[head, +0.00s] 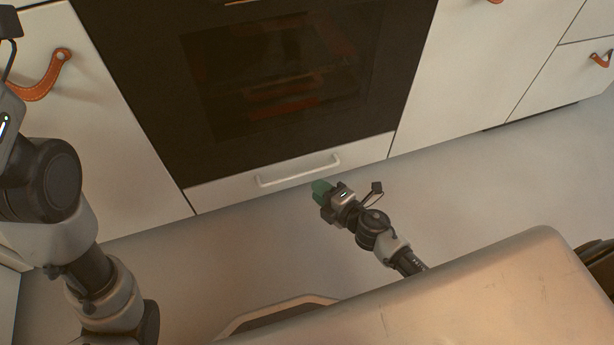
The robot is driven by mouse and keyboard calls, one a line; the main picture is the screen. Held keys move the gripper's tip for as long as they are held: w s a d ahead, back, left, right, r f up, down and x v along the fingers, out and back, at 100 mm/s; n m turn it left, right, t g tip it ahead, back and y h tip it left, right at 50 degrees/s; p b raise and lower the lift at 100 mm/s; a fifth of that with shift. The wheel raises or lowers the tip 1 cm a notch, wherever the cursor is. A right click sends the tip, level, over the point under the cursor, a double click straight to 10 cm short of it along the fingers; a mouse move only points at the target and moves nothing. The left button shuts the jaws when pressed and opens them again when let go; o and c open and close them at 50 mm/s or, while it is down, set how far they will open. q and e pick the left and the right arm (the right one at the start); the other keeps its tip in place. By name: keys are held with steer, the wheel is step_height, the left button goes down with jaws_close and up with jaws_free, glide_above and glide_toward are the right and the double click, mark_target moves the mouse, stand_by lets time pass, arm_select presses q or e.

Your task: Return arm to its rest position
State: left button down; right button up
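My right arm reaches in from the lower right, low over the floor. Its gripper (321,190) points up and left, just in front of the white drawer under the oven. The tip of this gripper is green and small, and I cannot make out a gap between the fingers or anything held. My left arm stands large along the left edge. Its wrist runs out of the picture at the upper left, so its fingertips are hidden.
A black oven (160,70) stands between white cabinets with orange leather pulls (46,77). The white drawer (220,194) below it is closed and has a bar handle (298,171). The grey floor (480,180) is clear at right. A pale surface crosses the bottom right.

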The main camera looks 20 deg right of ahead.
steer(key=shift+v, duration=1.1)
